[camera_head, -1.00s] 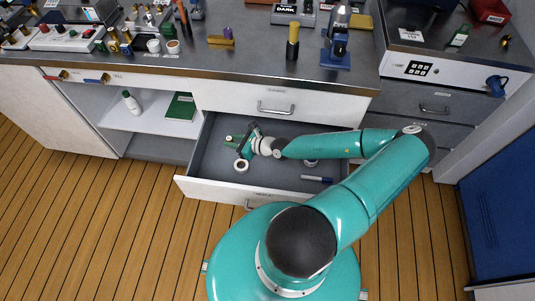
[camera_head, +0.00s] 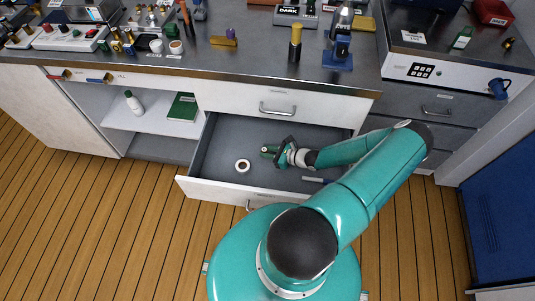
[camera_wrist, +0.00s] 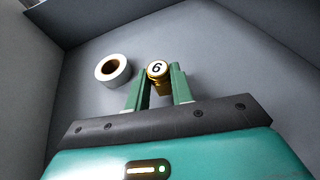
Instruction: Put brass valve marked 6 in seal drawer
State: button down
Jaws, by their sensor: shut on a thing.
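The brass valve marked 6 (camera_wrist: 157,70) sits between the green fingers of my gripper (camera_wrist: 160,86) in the wrist view, its numbered round top facing the camera. My gripper (camera_head: 269,151) is shut on it and is inside the open drawer (camera_head: 218,141) in the head view. The grey drawer floor lies behind the valve in the wrist view. I cannot tell whether the valve touches the floor. In the head view the valve is too small to make out clearly.
A white tape roll (camera_head: 242,166) lies on the drawer floor left of my gripper, and also shows in the wrist view (camera_wrist: 112,70). The drawer's left floor is clear.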

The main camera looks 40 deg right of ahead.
jog(key=shift+f, duration=0.85)
jog(key=c, duration=1.2)
grip_release()
jog(key=v, duration=0.7)
jog(key=shift+s, duration=0.25)
